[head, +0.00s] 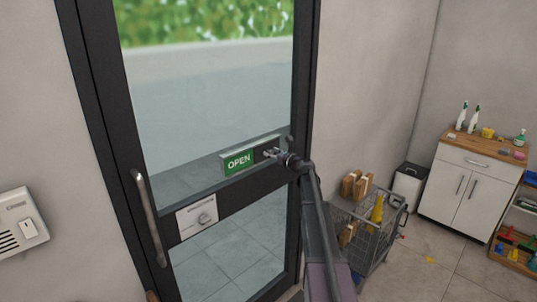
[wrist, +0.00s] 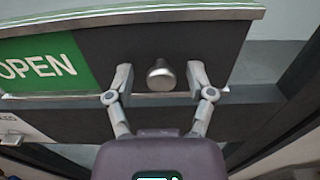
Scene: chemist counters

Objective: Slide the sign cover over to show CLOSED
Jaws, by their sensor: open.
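The sign (head: 239,162) on the glass door shows a green panel reading OPEN on its left part. The dark sign cover (wrist: 215,57) lies over the right part of the sign, beside the green OPEN panel (wrist: 38,65). A round metal knob (wrist: 161,75) sticks out from the cover. My gripper (wrist: 161,80) is open, with one finger on each side of the knob. A gap shows between the knob and each finger. In the head view my gripper (head: 270,154) is at the right part of the sign and hides much of the cover.
A wire cart (head: 368,235) with goods stands right of my arm. A white cabinet (head: 462,190) is further right.

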